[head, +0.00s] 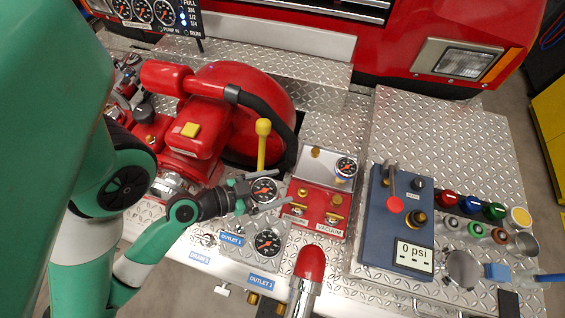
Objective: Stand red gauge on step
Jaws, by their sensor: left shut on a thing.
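My left gripper (270,191) reaches in from the left over the middle of the bumper deck. Its two fingers lie on either side of a round dark-faced gauge (264,190) and are shut on it. I cannot make out a red rim on this gauge. A similar gauge (268,242) sits just below it on the panel, and a smaller one (346,167) is on the red vacuum panel (324,225). A raised diamond-plate surface (440,130) is at the right; I cannot tell which surface is the step. My right gripper is not in view.
A red pump (235,110) with a yellow-knobbed lever (263,128) stands behind the gripper. A blue tester box (395,225) reading 0 psi and several coloured caps (468,204) crowd the right. A red-topped metal fitting (310,262) rises at the front. The upper right plate is clear.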

